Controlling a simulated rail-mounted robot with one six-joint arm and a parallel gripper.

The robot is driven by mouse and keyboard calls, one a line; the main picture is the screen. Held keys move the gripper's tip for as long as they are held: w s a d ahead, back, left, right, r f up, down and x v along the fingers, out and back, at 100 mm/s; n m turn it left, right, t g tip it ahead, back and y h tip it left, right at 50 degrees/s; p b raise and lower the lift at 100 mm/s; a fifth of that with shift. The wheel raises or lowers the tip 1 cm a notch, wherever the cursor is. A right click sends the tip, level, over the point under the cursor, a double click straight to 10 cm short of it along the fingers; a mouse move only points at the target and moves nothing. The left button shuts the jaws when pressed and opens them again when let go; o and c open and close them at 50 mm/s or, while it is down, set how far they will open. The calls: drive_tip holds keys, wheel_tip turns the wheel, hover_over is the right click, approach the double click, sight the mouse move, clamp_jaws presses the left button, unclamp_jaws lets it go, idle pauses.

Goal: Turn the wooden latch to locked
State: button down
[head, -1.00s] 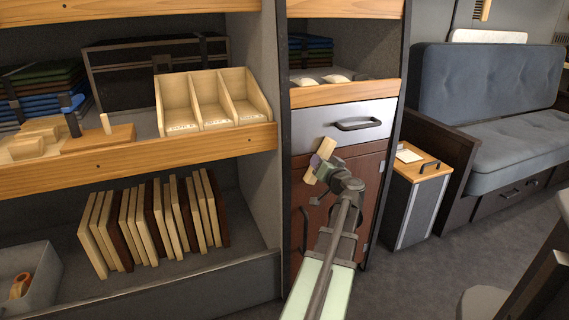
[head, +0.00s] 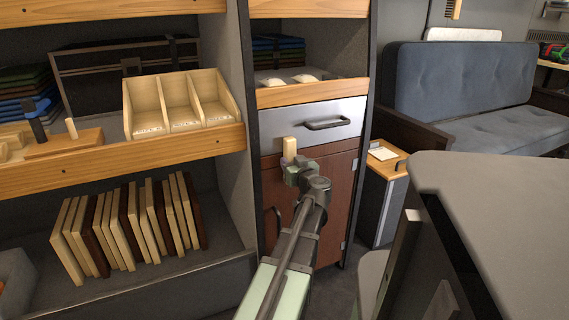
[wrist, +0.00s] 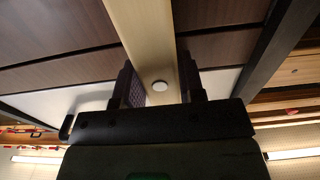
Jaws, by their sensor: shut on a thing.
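The wooden latch (head: 289,148) is a short pale bar at the top of the reddish-brown cabinet door (head: 339,190), just under the grey drawer (head: 290,123). It stands about upright in the head view, its upper end reaching up to the drawer front. My gripper (head: 292,171) is shut on the latch and hides its lower part.
The drawer has a dark handle (head: 328,123) right of the latch. A dark door handle (head: 276,225) is lower left. Shelves with wooden bins (head: 180,105) stand at left. A grey-topped counter (head: 500,210) fills the right foreground.

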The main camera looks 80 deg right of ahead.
drive_tip(key=c, duration=0.7)
unclamp_jaws()
drive_tip(key=v, duration=1)
drive_tip(key=shift+s+a, duration=0.2)
drive_tip(key=shift+a, duration=0.15)
